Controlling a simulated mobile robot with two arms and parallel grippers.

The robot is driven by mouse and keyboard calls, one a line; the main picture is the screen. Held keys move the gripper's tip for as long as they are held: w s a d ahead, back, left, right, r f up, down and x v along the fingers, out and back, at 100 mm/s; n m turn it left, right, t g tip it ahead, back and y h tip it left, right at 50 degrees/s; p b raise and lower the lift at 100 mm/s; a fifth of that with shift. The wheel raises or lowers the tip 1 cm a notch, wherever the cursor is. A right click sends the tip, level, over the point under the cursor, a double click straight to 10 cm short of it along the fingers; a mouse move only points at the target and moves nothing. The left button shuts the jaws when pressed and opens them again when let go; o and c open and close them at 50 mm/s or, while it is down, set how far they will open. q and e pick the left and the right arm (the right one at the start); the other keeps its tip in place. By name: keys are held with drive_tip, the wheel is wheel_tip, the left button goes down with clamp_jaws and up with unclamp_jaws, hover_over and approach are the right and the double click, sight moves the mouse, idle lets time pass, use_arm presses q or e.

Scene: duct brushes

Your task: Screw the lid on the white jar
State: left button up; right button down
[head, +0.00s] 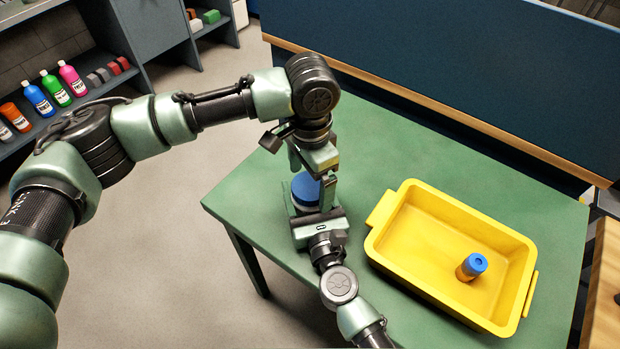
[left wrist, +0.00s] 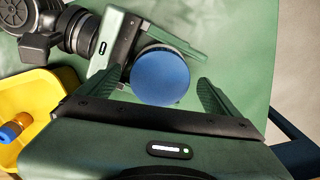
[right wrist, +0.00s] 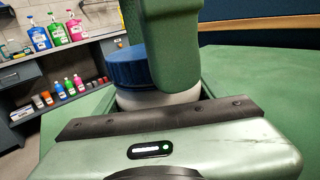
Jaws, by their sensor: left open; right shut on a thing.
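The white jar (right wrist: 160,98) stands on the green table with the blue lid (head: 305,188) on its top. The lid also shows from above in the left wrist view (left wrist: 159,77), and in the right wrist view (right wrist: 128,66). I cannot tell how tightly it sits. My right gripper (head: 313,207) is shut on the jar's body from the near side. My left gripper (head: 311,178) points down over the lid, open, with one finger on either side of it in the left wrist view. A green gripper part hides some of the lid and jar in the right wrist view.
A yellow tray (head: 412,192) stands on the table to the right, holding an orange bottle with a blue cap (head: 471,266). The green table (head: 375,140) is clear behind the jar. A dark blue panel (head: 420,60) rises behind the table. Shelves with coloured bottles stand at far left.

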sight(310, 198)
use_arm(q)
wheel_tip(310, 198, up, 12)
idle(0.4)
use_arm(e)
drive_tip(key=shift+c, duration=0.6)
unclamp_jaws()
drive_tip(key=b+v, duration=0.1)
drive_tip(key=v, duration=0.6)
drive_tip(key=shift+f+b, duration=0.15)
drive_tip(key=shift+b, duration=0.2)
use_arm(q)
drive_tip(key=shift+f, duration=0.95)
use_arm(e)
drive_tip(key=shift+s+d, duration=0.1)
drive_tip(key=shift+s, duration=0.3)
